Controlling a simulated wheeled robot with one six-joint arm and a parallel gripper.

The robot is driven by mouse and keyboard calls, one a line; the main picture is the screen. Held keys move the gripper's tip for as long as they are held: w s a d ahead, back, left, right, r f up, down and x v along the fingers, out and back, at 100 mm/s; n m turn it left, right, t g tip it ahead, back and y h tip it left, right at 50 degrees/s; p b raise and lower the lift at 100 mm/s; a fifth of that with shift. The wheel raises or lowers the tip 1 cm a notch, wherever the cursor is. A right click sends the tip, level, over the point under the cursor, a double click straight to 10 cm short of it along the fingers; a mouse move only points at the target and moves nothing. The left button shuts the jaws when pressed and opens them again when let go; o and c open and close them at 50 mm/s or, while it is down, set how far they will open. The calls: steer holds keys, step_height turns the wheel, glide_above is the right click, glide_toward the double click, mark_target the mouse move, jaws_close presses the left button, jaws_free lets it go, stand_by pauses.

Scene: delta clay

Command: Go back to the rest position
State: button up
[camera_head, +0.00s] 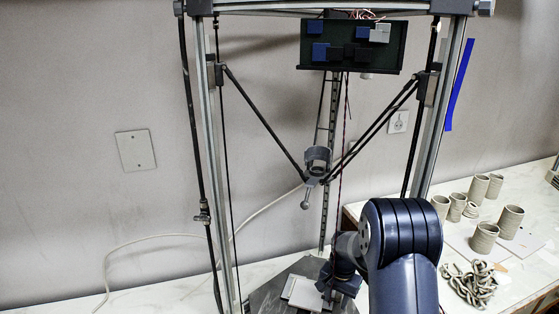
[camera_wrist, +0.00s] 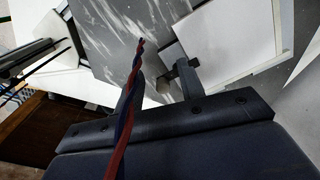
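My gripper (camera_head: 338,285) is low over the base of the delta clay printer, at the right edge of a white plate (camera_head: 304,292). In the wrist view, my gripper (camera_wrist: 158,84) has its two fingers spread apart, with no held object visible between them. The white plate (camera_wrist: 235,32) lies just beyond the right finger on a grey marbled slab (camera_wrist: 120,28). A twisted red and blue wire (camera_wrist: 126,112) crosses in front of the left finger and partly hides it. I cannot tell whether a finger touches the plate.
The printer's upright posts (camera_head: 208,150) and diagonal rods (camera_head: 262,122) surround the arm, with a nozzle (camera_head: 315,160) hanging above. Several clay cylinders (camera_head: 509,222) and a coiled clay heap (camera_head: 470,284) stand on the right-hand table (camera_head: 520,285). A pale hose (camera_head: 165,236) runs at left.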

steer(key=m+p, duration=0.1)
steer(key=m, duration=0.1)
steer(key=a+m+p, duration=0.1)
steer(key=m+p, duration=0.1)
steer(key=m, duration=0.1)
steer(key=shift+s+r, duration=0.15)
steer(key=shift+a+r+m, duration=0.1)
steer(key=shift+r+m, duration=0.05)
steer(key=shift+m, duration=0.15)
step_height(320, 180, up, 7)
steer(key=shift+b, duration=0.4)
steer(key=shift+s+b, duration=0.1)
steer(key=shift+b, duration=0.25)
